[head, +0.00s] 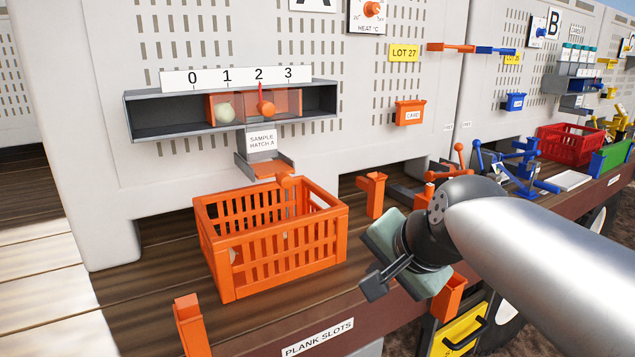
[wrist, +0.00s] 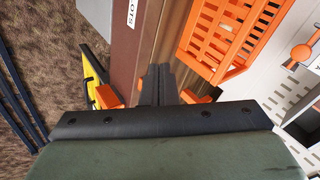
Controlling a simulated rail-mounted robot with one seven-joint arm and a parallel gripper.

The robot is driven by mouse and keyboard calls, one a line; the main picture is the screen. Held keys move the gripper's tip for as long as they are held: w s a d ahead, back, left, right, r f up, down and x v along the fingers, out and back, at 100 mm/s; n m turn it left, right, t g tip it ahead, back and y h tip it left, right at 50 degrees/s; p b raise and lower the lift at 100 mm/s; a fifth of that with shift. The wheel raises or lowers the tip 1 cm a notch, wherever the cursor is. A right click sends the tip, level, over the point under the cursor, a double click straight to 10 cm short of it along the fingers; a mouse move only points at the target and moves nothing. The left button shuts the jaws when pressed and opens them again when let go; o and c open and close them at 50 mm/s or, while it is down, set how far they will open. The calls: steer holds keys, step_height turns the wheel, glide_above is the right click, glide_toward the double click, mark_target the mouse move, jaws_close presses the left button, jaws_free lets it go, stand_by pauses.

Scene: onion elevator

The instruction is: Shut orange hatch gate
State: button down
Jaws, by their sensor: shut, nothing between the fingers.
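Under the label "SAMPLE HATCH A" on the near wall, a grey chute (head: 262,160) ends in an orange flap with an orange knob (head: 285,181), just above the orange crate. I cannot tell how far this flap is open. Above it, a grey scale box (head: 165,118) holds an orange see-through slider with a knob (head: 265,108), its red pointer near 2. A pale onion (head: 225,112) sits at the slider's left. My gripper (head: 375,285) is shut and empty, right of the crate and low over the deck's front edge. Its shut fingers also show in the wrist view (wrist: 158,85).
The orange crate (head: 275,255) stands on the deck below the chute, with pale rounded things partly visible inside. Orange posts (head: 372,195) (head: 192,325) stand on the deck. A yellow bin (head: 462,330) hangs below the edge. Blue fixtures and a red crate (head: 570,145) are farther right.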

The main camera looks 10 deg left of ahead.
steer(key=w+a+r+m+t+y, duration=0.1)
steer(key=a+r+m+y, duration=0.1)
steer(key=a+r, duration=0.35)
steer(key=a+r+m+t+y, duration=0.1)
steer(key=a+r, duration=0.1)
steer(key=r, duration=0.7)
glide_toward(288, 182)
step_height(288, 182, down, 3)
steer(key=shift+m, duration=0.3)
steer(key=shift+w+a+f+p, duration=0.15)
steer(key=shift+w+a+p, duration=0.35)
steer(key=shift+w+a, duration=0.45)
steer(key=shift+w+a+f+p, duration=0.15)
steer(key=shift+w+a+p, duration=0.3)
steer(key=shift+w+a, duration=0.45)
steer(key=shift+w+d, duration=0.15)
